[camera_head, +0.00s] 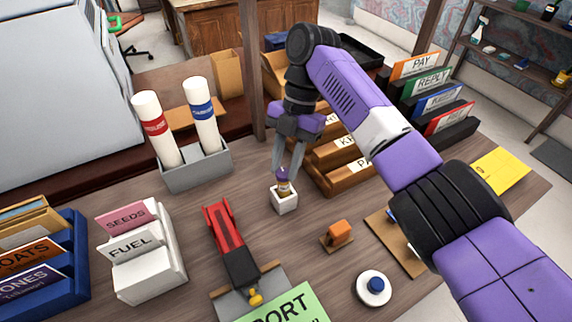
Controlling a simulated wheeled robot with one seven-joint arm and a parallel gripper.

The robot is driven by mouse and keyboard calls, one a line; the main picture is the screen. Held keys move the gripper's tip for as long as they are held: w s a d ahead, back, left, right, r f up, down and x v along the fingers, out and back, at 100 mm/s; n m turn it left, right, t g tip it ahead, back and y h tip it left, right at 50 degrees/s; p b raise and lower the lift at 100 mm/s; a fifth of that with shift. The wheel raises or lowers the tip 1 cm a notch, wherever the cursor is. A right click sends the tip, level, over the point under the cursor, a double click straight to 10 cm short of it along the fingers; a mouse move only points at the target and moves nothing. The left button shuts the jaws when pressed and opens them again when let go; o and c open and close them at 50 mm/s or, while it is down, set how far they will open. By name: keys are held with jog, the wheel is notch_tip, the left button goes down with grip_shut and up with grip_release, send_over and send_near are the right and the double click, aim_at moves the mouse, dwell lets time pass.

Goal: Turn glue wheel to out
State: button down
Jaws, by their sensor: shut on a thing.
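A small glue stick (284,187) with a purple top and a yellowish band stands upright in a white square holder (285,203) near the middle of the desk. My gripper (285,171) points down from above, with its two grey fingers shut on the purple top of the glue stick. The fingers partly cover that top, so I cannot make out a separate wheel or how far it is turned. The lower part of the stick is hidden inside the holder.
A red and black stapler (230,245) lies in front left. An orange block (340,232) and a white round pad with a blue knob (374,288) lie front right. Wooden trays (340,177) stand close behind on the right, and a grey box (198,172) with two tubes stands left.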

jog(key=shift+n, duration=0.5)
dwell(0.3)
jog(key=c, duration=1.1)
grip_release()
jog(key=p+v, duration=0.1)
jog(key=v, duration=0.6)
jog(key=shift+w+a+r, duration=0.1)
jog(key=shift+w+r, duration=0.1)
jog(key=shift+r, duration=0.15)
